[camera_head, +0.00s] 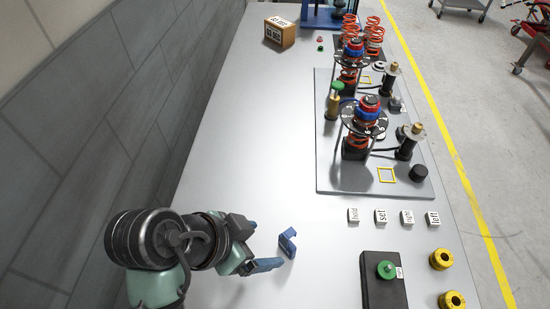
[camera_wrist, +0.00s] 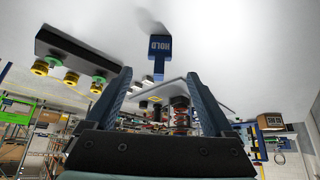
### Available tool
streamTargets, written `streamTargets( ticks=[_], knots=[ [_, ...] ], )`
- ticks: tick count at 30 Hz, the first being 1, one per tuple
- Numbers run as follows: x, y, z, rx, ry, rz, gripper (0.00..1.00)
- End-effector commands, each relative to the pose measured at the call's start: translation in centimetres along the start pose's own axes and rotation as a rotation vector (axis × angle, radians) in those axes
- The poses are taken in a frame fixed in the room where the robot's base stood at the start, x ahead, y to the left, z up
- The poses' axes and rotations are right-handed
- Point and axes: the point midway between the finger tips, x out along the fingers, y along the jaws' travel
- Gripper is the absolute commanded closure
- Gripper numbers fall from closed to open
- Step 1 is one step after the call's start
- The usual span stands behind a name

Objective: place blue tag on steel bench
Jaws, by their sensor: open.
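The blue tag (camera_head: 288,243) is on the pale steel bench (camera_head: 240,150), near the front, just right of my fingertips. In the wrist view the tag (camera_wrist: 159,48) shows the word HOLD and sits ahead of the fingers, centred between them. My gripper (camera_head: 261,245) is open, with one blue finger on each side of an empty gap. In the wrist view its two fingertips (camera_wrist: 158,76) stand apart and do not touch the tag. The head view does not clearly show how the tag's lower edge meets the bench.
Small white label blocks (camera_head: 381,216) stand in a row right of the tag. A black box with a green knob (camera_head: 385,270) and yellow rings (camera_head: 441,259) are at front right. A grey plate (camera_head: 329,160) bears spring assemblies behind. The bench's left half is clear beside the wall.

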Motion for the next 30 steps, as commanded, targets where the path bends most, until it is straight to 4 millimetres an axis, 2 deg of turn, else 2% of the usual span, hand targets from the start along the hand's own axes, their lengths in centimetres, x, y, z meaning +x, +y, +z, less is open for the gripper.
streamTargets(
  ticks=[5, 8, 11, 13, 15, 17, 18, 20, 22, 24, 27, 30],
  knots=[
    [0.0, -0.2, -0.2, 0.000, 0.003, -0.011, 0.13],
    [-0.5, -1.6, -1.8, -0.011, 0.026, -0.090, 0.13],
    [-2.3, -4.7, -5.6, -0.034, 0.104, -0.262, 0.13],
    [-4.8, -7.0, -9.7, -0.054, 0.208, -0.417, 0.13],
    [-8.3, -8.8, -14.3, -0.072, 0.352, -0.571, 0.13],
    [-11.9, -9.5, -18.3, -0.083, 0.499, -0.687, 0.13],
    [-14.6, -9.6, -20.9, -0.089, 0.608, -0.753, 0.13],
    [-19.0, -9.0, -24.4, -0.094, 0.783, -0.838, 0.13],
    [-24.2, -7.5, -27.8, -0.098, 0.995, -0.910, 0.13],
    [-29.1, -5.4, -30.1, -0.101, 1.196, -0.953, 0.13],
    [-34.6, -2.5, -31.7, -0.101, 1.434, -0.979, 0.13],
    [-38.2, -0.2, -32.1, -0.098, 1.593, -0.984, 0.13]
  ],
)
